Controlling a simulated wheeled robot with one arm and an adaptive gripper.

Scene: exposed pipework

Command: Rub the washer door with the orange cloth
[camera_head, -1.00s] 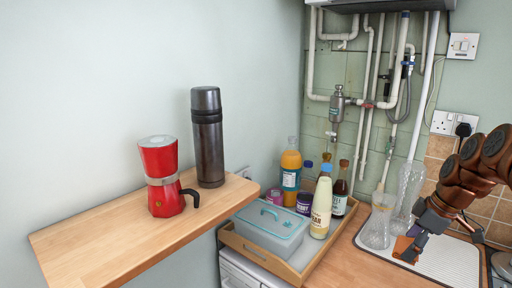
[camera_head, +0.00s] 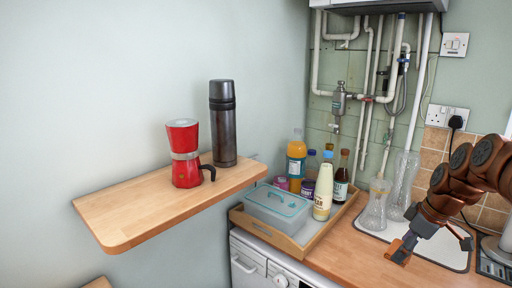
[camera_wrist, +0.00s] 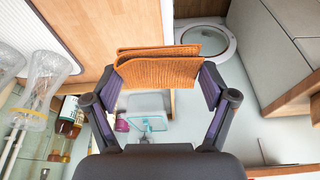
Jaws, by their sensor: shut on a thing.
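My gripper (camera_wrist: 158,95) is shut on a folded orange cloth (camera_wrist: 158,68) that spans the gap between its two fingertips. In the head view my gripper (camera_head: 402,250) hangs over the worktop at the right, with a small part of the orange cloth at its tip. The washer door (camera_wrist: 208,42), round with a pale ring and dark glass, shows at the top of the wrist view, beyond the cloth and apart from it. In the head view only the top of the white washer front (camera_head: 268,272) shows at the bottom edge; its door is out of frame there.
A wooden tray (camera_head: 262,236) holds a lidded box and several bottles on the worktop (camera_head: 345,255). Glass vases (camera_head: 375,205) stand on a drying mat beside my gripper. A wooden shelf (camera_head: 130,215) at the left carries a red moka pot (camera_head: 184,155) and a flask (camera_head: 222,125).

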